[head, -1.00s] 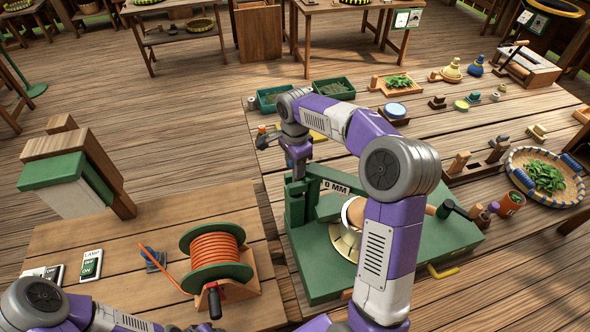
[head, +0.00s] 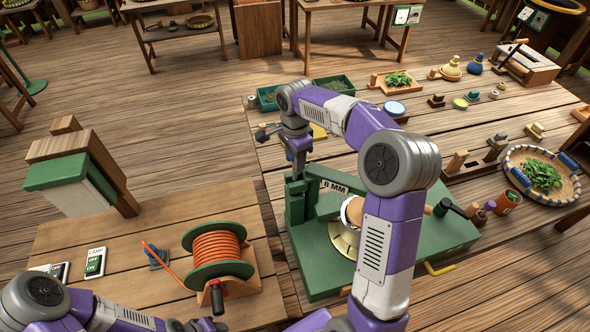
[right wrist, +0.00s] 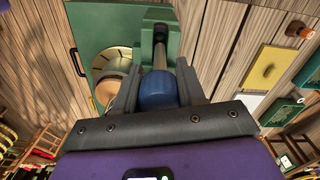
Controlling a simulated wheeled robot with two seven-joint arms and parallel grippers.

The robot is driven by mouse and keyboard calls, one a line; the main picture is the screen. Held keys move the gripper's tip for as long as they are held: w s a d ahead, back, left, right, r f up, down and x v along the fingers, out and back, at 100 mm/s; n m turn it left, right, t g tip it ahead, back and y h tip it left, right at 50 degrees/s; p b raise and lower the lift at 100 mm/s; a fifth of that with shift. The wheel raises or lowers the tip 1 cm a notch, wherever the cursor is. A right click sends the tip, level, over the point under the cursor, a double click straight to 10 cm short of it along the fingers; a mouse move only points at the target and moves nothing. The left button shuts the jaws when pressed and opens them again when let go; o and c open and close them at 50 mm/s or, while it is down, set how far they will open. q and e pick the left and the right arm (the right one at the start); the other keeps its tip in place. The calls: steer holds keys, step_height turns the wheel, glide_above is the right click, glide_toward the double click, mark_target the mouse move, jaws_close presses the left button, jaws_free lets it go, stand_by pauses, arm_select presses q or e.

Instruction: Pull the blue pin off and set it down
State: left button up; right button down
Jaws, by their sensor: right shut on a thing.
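The blue pin (right wrist: 157,88) shows in the right wrist view as a rounded blue head between the fingers, with a grey shaft beyond it. The shaft points at the green post (right wrist: 161,25) of the green press; I cannot tell whether its tip is still inside. My right gripper (right wrist: 156,85) is shut on the pin's head. In the head view the right gripper (head: 298,150) is above the upright post of the press (head: 296,200), partly hidden by its own wrist. My left arm crosses the lower left corner of the head view; its fingers are not visible.
A reel of orange cord (head: 217,255) stands on the near left table. The press base (head: 430,240) carries a round dial, partly behind my right arm. A woven basket with leaves (head: 540,175) and several small items are on the right.

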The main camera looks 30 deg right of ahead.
steer(key=shift+r+p, duration=2.25)
steer(key=shift+r, duration=0.65)
steer(key=shift+r+p, duration=0.4)
steer(key=shift+r, duration=1.6)
